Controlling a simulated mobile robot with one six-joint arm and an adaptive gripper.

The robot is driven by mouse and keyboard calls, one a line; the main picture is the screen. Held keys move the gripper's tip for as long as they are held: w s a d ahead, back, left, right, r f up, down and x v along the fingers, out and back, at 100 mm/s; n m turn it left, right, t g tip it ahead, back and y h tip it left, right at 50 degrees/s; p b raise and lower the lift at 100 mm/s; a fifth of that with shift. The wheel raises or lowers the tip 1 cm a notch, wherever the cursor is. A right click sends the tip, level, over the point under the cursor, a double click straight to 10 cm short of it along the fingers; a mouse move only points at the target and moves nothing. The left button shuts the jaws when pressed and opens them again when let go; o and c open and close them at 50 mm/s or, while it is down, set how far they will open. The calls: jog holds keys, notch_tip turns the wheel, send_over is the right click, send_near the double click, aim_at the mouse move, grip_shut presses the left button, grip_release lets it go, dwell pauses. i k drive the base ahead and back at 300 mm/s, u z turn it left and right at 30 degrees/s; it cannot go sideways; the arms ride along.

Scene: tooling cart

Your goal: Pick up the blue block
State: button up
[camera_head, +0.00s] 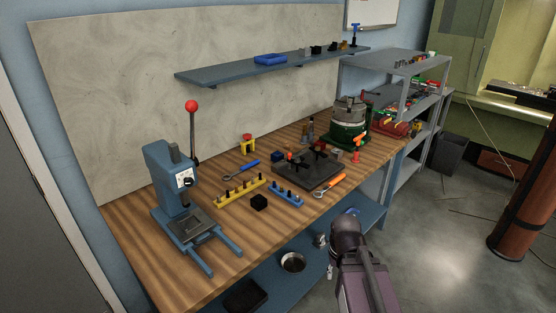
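A small dark blue block (277,155) sits on the wooden workbench (135,235), just left of a dark plate with parts on it. A brighter blue, flat, box-like thing (270,59) lies on the wall shelf. A low blue holder with pegs (286,194) stands on the bench in front of the dark plate. I cannot tell for sure which of these is the task's block. Part of my arm shows at the lower right, in front of the bench's edge. My gripper cannot be made out in this view.
A blue press (178,190) with a red-knobbed lever stands at the bench's left. A yellow peg holder (241,192), black block (259,202), dark plate (307,169) and orange-handled wrench (330,185) crowd the middle. A green-based machine (348,125) stands behind.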

aim_at(276, 156)
jog(key=u, duration=0.05)
jog(key=k, duration=0.65)
jog(key=z, duration=0.35)
jog(key=i, duration=0.6)
jog(key=z, duration=0.45)
jog(key=i, duration=1.45)
jog(key=u, duration=0.75)
jog(key=i, duration=0.45)
jog(key=u, duration=0.35)
